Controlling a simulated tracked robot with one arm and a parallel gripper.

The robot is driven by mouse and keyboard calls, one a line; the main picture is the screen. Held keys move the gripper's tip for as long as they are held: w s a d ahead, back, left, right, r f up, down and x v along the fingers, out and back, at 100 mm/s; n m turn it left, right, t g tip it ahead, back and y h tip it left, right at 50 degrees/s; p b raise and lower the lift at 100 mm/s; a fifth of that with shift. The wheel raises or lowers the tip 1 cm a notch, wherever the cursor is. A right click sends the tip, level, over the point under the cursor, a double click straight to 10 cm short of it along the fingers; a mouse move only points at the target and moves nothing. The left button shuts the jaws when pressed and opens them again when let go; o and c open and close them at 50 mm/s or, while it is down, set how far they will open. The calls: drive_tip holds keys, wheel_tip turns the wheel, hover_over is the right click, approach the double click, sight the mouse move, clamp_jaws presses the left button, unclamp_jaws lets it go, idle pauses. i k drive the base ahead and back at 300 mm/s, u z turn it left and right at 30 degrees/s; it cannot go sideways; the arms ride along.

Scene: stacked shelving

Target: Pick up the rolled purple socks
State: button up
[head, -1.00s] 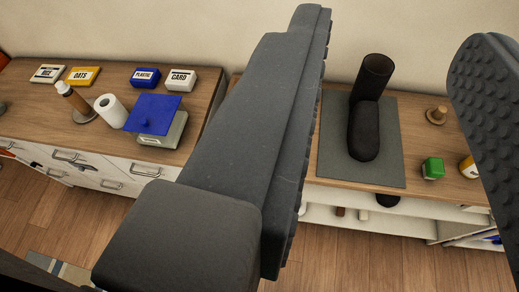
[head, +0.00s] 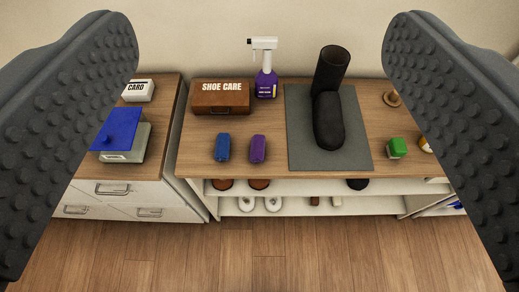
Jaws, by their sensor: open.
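The rolled purple socks (head: 258,149) look like a small purple roll lying on the wooden top of the shoe shelf, near its front edge. A similar blue roll (head: 222,147) lies just to their left, with a small gap between. My gripper (head: 262,150) is open, its two dark studded fingers at the left and right sides of the picture. It is empty and well back from the shelf, with the purple roll seen between the fingers.
A brown shoe care box (head: 221,98) and a purple spray bottle (head: 265,75) stand behind the rolls. Shoes sit on shelves below. A drawer cabinet (head: 147,190) stands left.

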sight(258, 144)
drive_tip(key=z, duration=1.95)
drive_tip(key=k, duration=1.25)
drive_tip(key=u, duration=1.4)
drive_tip(key=i, duration=1.05)
drive_tip(key=z, duration=0.05)
